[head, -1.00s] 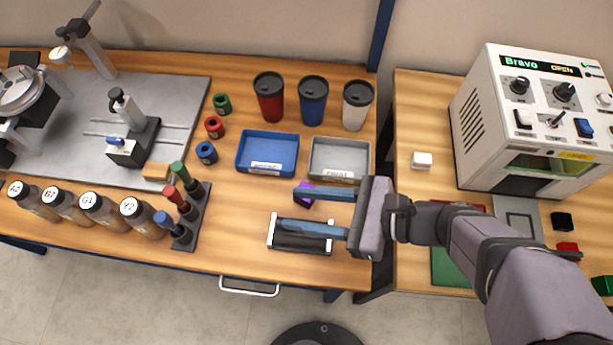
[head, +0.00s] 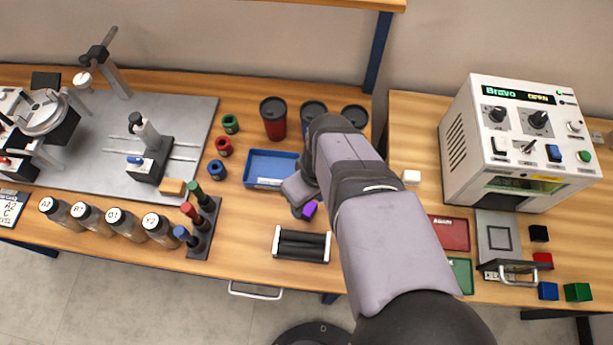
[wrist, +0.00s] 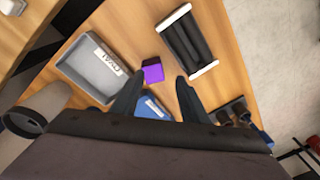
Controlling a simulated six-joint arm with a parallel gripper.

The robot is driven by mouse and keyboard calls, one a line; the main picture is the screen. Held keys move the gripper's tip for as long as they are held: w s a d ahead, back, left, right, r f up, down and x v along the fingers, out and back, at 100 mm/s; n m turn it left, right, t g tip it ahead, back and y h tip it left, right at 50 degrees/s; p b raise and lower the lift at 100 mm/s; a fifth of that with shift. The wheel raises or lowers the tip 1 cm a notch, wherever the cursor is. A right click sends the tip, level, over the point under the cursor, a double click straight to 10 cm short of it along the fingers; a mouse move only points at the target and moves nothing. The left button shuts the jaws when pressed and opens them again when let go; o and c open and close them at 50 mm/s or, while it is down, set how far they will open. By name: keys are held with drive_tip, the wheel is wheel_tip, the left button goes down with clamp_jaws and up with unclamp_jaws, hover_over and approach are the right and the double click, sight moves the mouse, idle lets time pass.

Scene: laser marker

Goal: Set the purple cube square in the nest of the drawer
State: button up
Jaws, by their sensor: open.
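The purple cube (head: 310,209) lies on the left wooden table between the blue tray and the black roller rack. In the wrist view the purple cube (wrist: 153,70) sits just beyond my fingertips, nearer the left finger, not gripped. My gripper (wrist: 160,77) is open and empty. In the head view my gripper (head: 303,203) points down close by the cube, its fingers mostly hidden by my wrist. The drawer (head: 517,262) stands out from the front of the white laser marker (head: 520,140), with a dark square nest outline (head: 499,238) on its grey top and a handle in front.
A blue tray (head: 265,168) and a black roller rack (head: 301,246) flank the cube. A grey tray (wrist: 88,68) shows in the wrist view. Red (head: 448,232) and green trays lie left of the drawer, and several coloured cubes right of it. A gap separates the tables.

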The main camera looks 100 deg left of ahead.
sight(307, 206)
drive_tip(key=shift+w+a+n, duration=0.15)
drive_tip(key=shift+a+n, duration=0.2)
drive_tip(key=shift+n, duration=0.55)
drive_tip(key=n, duration=0.2)
drive_tip(key=shift+a+n, duration=0.15)
drive_tip(key=shift+n, duration=0.15)
drive_tip(key=shift+s+a+f+p, duration=0.15)
drive_tip(key=shift+f+p, duration=0.35)
drive_tip(key=shift+f, duration=0.7)
drive_tip(key=shift+s+a+f+p, duration=0.15)
drive_tip(key=shift+f+p, duration=0.3)
drive_tip(key=shift+f, duration=0.8)
drive_tip(key=shift+s+f+p, duration=0.2)
drive_tip(key=shift+f+p, duration=0.3)
drive_tip(key=shift+f, duration=0.7)
clamp_jaws()
drive_tip(key=shift+r, duration=0.1)
wheel_tip(307, 206, up, 10)
drive_tip(key=b, duration=0.2)
drive_tip(key=shift+b, duration=0.3)
